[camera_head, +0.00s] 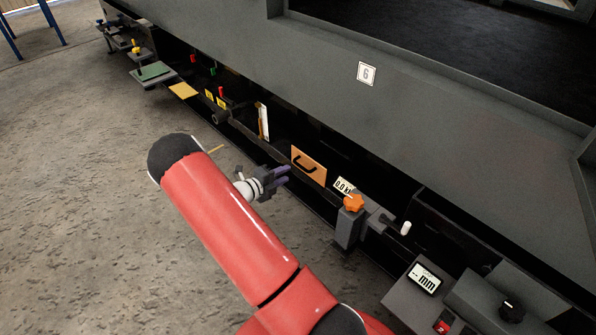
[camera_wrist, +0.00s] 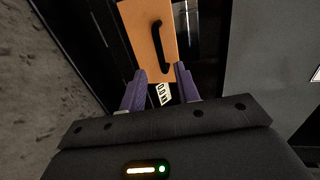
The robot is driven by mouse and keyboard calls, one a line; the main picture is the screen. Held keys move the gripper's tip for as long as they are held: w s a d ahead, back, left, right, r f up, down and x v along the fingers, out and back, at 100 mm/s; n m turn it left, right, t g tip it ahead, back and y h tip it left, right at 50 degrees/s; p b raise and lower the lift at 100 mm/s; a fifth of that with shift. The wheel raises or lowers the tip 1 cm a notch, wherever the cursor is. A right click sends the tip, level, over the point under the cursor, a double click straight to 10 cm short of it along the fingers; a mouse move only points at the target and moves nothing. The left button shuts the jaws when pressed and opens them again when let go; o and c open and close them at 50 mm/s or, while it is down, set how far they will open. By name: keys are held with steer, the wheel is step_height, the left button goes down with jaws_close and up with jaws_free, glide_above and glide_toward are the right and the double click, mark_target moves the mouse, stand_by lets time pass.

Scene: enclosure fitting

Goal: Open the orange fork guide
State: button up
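The orange fork guide (camera_head: 309,166) is a flat orange panel with a black curved handle (camera_head: 304,164), set in the dark recess along the grey machine. In the wrist view the orange panel (camera_wrist: 140,28) is ahead, with its black handle (camera_wrist: 159,46) running lengthwise on it. My gripper (camera_head: 283,174) is just left of the panel in the head view. Its two purple fingers (camera_wrist: 160,88) are spread apart with nothing between them. The fingertips appear close to the panel's near end and short of the handle; whether they touch the panel is unclear.
An orange star knob (camera_head: 353,203) on a grey bracket and a small display (camera_head: 343,186) stand right of the panel. A white-edged upright plate (camera_head: 262,121) is to its left. A grey box with a mm display (camera_head: 424,278) is at lower right. Open floor lies left.

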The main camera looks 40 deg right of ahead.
mark_target(300, 167)
steer(key=b+x, duration=0.1)
steer(key=x, duration=0.6)
steer(key=shift+d, duration=0.2)
jaws_close()
